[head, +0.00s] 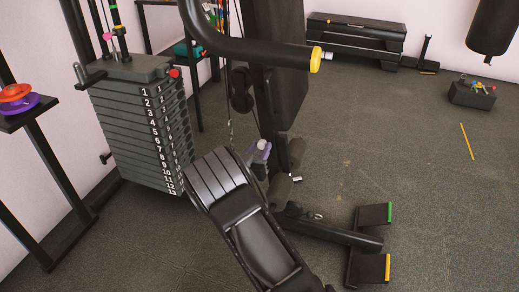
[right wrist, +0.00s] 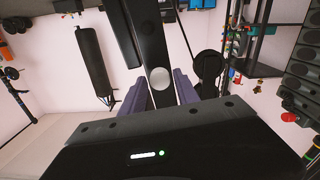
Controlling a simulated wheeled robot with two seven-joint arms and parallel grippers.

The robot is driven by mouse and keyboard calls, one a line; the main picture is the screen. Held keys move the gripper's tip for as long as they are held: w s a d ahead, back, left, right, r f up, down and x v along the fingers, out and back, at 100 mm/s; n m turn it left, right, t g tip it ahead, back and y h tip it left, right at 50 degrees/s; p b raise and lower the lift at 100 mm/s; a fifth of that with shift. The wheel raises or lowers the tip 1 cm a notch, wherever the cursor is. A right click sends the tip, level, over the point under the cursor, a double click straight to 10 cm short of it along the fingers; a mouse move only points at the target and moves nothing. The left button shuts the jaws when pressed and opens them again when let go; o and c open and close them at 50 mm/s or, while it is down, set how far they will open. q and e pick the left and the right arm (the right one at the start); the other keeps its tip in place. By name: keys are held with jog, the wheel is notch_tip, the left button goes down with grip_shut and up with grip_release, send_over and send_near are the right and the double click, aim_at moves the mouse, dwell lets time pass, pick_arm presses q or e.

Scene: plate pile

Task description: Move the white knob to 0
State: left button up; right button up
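The weight stack (head: 150,125) stands at the left in the head view, with white numbers from 1 at the top down its front edge. I see no 0 on it. A red knob (head: 174,73) sits at its top plate. A small pale knob (head: 78,72) is at the stack's upper left; I cannot tell if it is the white knob. My left gripper is not in view.
A black bar with a yellow end (head: 315,60) crosses above my right gripper. Foot pads (head: 374,214) stand at the lower right. A rack with coloured discs (head: 18,100) is at the left edge. The floor at the right is mostly clear.

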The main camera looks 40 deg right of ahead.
grip_shut()
